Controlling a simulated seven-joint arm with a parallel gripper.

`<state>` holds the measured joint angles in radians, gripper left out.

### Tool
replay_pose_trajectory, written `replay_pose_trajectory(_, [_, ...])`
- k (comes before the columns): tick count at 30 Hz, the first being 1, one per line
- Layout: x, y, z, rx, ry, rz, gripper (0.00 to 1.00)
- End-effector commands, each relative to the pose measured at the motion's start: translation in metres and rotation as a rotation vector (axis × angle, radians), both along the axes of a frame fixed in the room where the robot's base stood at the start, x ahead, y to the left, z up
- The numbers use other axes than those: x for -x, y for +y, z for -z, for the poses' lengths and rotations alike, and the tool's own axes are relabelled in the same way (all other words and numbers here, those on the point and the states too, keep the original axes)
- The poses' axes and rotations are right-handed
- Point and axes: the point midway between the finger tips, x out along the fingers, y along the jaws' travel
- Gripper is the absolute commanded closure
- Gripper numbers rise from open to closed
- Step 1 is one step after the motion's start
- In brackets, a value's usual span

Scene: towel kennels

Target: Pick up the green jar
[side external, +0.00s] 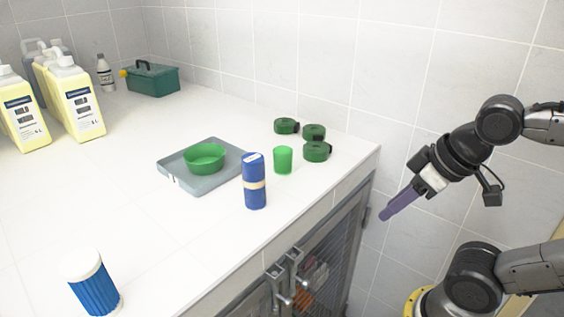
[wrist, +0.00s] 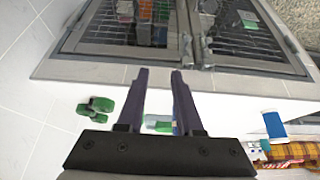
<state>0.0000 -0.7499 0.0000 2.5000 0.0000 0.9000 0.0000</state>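The green jar (side external: 283,160), a small translucent cup shape, stands upright on the white counter, to the right of a blue roll with a pale band (side external: 254,187). My gripper (side external: 384,214) is off the counter's right end, apart from the jar, its purple fingers pointing down-left. In the wrist view the two fingers of my gripper (wrist: 158,72) are spread with nothing held between them. A green piece, seemingly the jar (wrist: 158,123), shows between the fingers, partly hidden by the gripper body.
Several green coils (side external: 315,151) lie behind the jar near the wall. A grey tray (side external: 175,177) with a green bowl (side external: 204,157) is to the left. A white-topped blue container (side external: 94,285) stands in front. Yellow jugs (side external: 76,100) and a green box (side external: 152,80) are farther back. Below is a mesh-doored cabinet (side external: 325,255).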

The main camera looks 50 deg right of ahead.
Motion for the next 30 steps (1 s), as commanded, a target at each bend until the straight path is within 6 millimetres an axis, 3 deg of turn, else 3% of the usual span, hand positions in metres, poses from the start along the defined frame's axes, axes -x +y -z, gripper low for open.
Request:
replay_pose_trajectory(11, [0.0000,0.0000,0.0000,0.000,0.000,0.000,0.65])
replay_pose_trajectory(21, [0.0000,0.0000,0.0000,0.000,0.000,0.000,0.06])
replay_pose_trajectory(30, [0.0000,0.0000,0.0000,0.002,0.000,-0.004,0.04])
